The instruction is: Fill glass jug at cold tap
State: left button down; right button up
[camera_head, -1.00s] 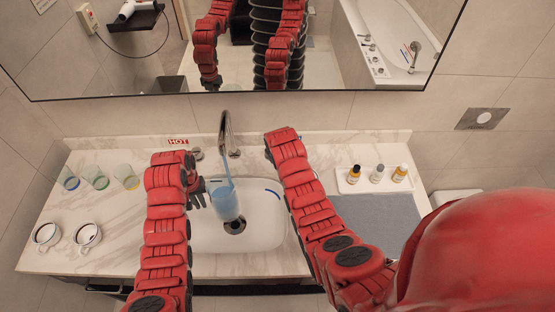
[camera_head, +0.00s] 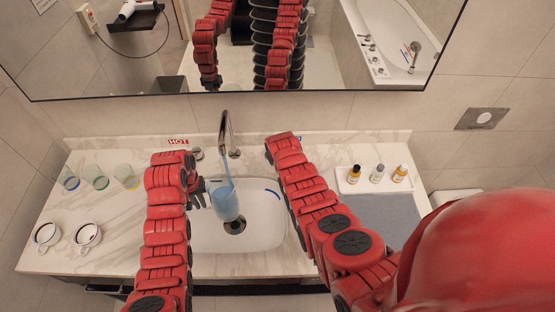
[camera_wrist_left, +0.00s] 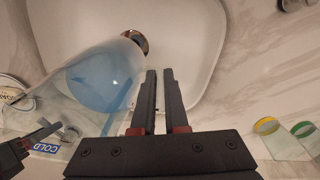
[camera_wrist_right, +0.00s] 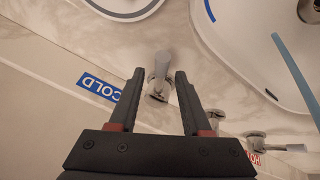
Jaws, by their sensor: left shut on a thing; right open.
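The glass jug (camera_head: 226,205) is held tilted over the sink basin, under the spout of the tap (camera_head: 226,130). A blue water stream (camera_head: 227,172) runs from the spout into it, and blue water shows inside. My left gripper (camera_head: 198,194) is shut on the jug; the jug also shows beside its fingers in the left wrist view (camera_wrist_left: 103,78). My right gripper (camera_wrist_right: 158,75) is open, with the cold tap handle (camera_wrist_right: 158,82) between or just beyond its fingers; contact cannot be told. In the head view its arm hides its fingers. The blue COLD label (camera_wrist_right: 97,87) is beside it.
The white sink basin (camera_head: 265,230) is below. Several tumblers (camera_head: 96,177) and two white cups (camera_head: 87,236) stand at the left of the counter. A white tray (camera_head: 350,186) with bottles is at the right. The red HOT label (camera_head: 178,141) marks the hot side.

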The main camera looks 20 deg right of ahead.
grip_shut()
dwell(1.5)
